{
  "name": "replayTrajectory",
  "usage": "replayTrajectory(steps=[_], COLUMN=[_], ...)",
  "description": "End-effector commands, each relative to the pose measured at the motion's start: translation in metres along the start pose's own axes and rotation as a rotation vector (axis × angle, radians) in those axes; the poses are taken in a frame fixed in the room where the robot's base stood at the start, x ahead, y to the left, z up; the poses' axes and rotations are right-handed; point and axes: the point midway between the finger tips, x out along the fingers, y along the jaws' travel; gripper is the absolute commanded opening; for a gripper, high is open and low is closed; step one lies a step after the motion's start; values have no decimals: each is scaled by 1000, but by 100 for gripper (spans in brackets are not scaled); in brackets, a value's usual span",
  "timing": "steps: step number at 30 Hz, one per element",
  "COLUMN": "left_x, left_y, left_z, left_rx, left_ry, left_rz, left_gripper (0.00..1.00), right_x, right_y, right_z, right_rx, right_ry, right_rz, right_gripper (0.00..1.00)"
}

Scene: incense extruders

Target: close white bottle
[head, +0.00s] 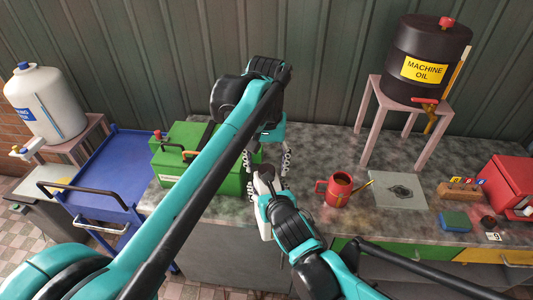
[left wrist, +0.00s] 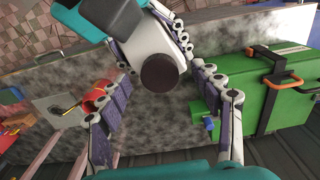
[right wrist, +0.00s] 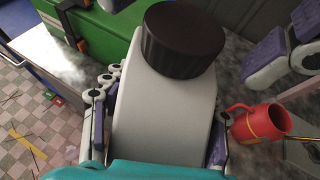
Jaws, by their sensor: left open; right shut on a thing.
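The white bottle (right wrist: 165,110) has a wide dark brown cap (right wrist: 183,38) on its top end. My right gripper (right wrist: 160,125) is shut on the bottle's body, one finger on each side. In the left wrist view the cap (left wrist: 159,72) faces the camera, with the white body (left wrist: 150,35) behind it. My left gripper (left wrist: 160,85) is open, its fingers apart on either side of the cap and not visibly touching it. In the head view the left gripper (head: 267,155) is above the bottle (head: 264,228), which my right arm partly hides. How tightly the cap sits is not visible.
Further right are a grey plate (head: 390,190) and a red box (head: 512,182). A machine oil barrel (head: 428,55) stands on a stool behind. Counter between can and toolbox is mostly bare.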

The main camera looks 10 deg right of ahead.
Motion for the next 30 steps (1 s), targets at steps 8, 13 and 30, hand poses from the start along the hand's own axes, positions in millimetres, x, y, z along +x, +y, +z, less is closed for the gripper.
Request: replayTrajectory(steps=[8, 13, 30], left_x=[-52, -87, -114], left_y=[0, 0, 0], left_z=[0, 0, 0], left_rx=[0, 0, 0], left_ry=[0, 0, 0], left_rz=[0, 0, 0], left_gripper=[65, 65, 65], right_x=[0, 0, 0], right_y=[0, 0, 0], right_z=[1, 1, 1], right_rx=[0, 0, 0], right_ry=[-1, -1, -1], right_rz=[0, 0, 0], right_gripper=[0, 0, 0])
